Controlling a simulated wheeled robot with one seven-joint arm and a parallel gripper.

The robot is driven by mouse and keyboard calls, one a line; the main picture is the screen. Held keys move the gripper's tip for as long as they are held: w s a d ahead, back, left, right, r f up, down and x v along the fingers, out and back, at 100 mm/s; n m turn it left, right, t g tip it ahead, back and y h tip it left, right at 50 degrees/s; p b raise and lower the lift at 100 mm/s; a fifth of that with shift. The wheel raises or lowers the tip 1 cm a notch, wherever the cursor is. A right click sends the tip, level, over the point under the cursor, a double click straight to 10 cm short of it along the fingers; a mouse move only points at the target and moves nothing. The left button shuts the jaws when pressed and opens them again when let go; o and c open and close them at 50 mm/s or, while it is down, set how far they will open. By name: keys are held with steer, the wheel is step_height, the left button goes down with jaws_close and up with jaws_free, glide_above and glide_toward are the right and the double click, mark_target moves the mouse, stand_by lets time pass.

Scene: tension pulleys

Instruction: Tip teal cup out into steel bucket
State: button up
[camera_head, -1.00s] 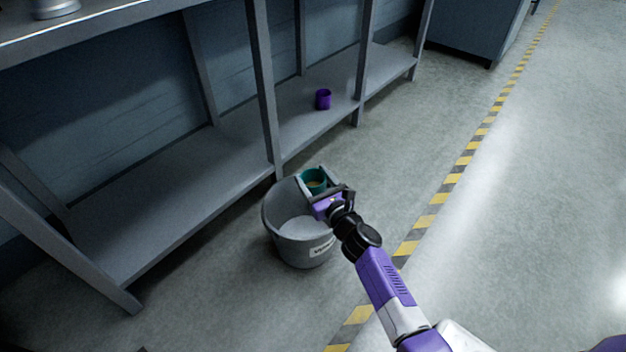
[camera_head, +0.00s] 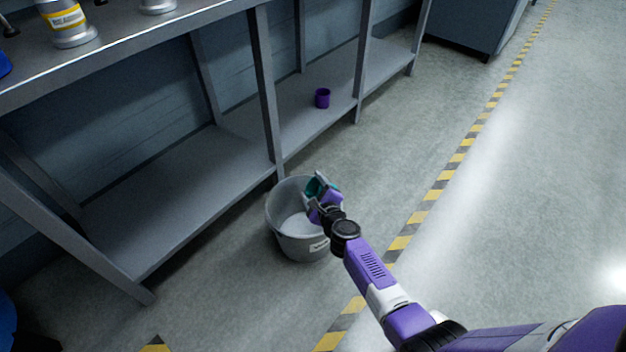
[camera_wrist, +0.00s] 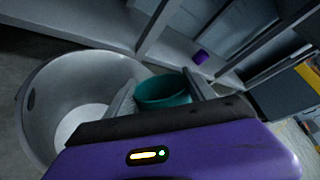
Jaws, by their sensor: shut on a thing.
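The teal cup (camera_head: 313,187) is held between the fingers of my gripper (camera_head: 322,187), over the right part of the steel bucket's opening. It looks tilted in the head view. In the wrist view the teal cup (camera_wrist: 163,92) sits between the two fingers of my gripper (camera_wrist: 165,95); I cannot see what it holds. The steel bucket (camera_head: 292,245) stands upright on the floor by the shelf leg, with a pale bottom inside. In the wrist view the bucket (camera_wrist: 42,110) is left of the cup.
A purple cup (camera_head: 322,98) stands on the lower shelf (camera_head: 200,180). A labelled container (camera_head: 66,22) stands on the upper shelf at top left. Shelf legs rise close behind the bucket. The floor right of the striped line (camera_head: 420,215) is clear.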

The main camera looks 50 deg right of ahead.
steer(key=n+p, duration=0.1)
steer(key=n+g+h+p, duration=0.1)
steer(key=shift+f+n+p, duration=0.2)
steer(key=shift+n+p, duration=0.15)
steer(key=shift+n, duration=0.05)
steer(key=shift+f+n+g+h+p, duration=0.5)
steer(key=shift+n+g, duration=0.2)
steer(key=shift+n, duration=0.1)
stand_by(0.9)
